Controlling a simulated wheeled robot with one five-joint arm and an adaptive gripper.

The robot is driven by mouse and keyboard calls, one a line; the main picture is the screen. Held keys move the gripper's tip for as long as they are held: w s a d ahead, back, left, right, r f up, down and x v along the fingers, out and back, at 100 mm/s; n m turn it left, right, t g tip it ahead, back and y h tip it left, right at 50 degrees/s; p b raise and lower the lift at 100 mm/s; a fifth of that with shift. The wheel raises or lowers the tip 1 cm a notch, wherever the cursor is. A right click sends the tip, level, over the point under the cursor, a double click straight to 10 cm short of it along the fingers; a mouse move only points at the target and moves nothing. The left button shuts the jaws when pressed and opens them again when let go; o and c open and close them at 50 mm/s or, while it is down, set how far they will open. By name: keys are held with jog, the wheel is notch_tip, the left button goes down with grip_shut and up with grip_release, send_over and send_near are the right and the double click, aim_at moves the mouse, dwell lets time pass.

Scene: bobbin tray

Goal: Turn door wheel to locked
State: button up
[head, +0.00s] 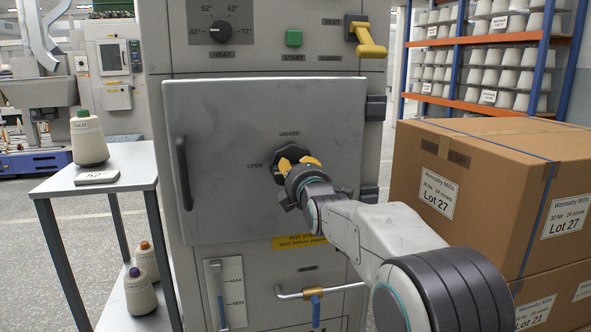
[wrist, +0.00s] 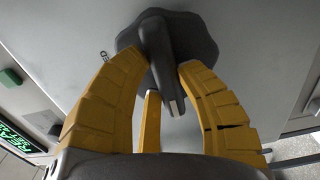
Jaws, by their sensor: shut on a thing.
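The door wheel (head: 279,172) is a dark lobed knob on the grey cabinet door (head: 225,110). A label reading "LOCKED" stands above it and "OPEN" to its left. My gripper (head: 298,163) has its yellow fingers at the wheel and hides much of it. In the wrist view the wheel (wrist: 205,35) has a raised bar with a pale mark at its tip. My fingers (wrist: 165,65) are closed around that bar. I cannot tell which label the bar points to. The door looks closed, with its dark handle (head: 183,172) on the left side.
A yellow vent lever (head: 368,40) and green start button (head: 294,38) sit above the door. A pipe with a blue-handled valve (head: 316,295) sticks out below. Large cartons (head: 480,190) stand close on the right. A small table (head: 120,170) with a cone stands left.

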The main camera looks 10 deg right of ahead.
grip_shut()
jog(key=m+b, duration=0.2)
jog(key=m, duration=0.3)
jog(key=shift+d+f, duration=0.1)
jog(key=m, duration=0.3)
jog(key=shift+d+m, duration=0.1)
jog(key=shift+m, duration=0.2)
jog(key=m, duration=0.4)
jog(key=shift+m, duration=0.3)
jog(key=m, duration=0.4)
jog(key=shift+f+m, duration=0.15)
jog(key=shift+m, duration=0.15)
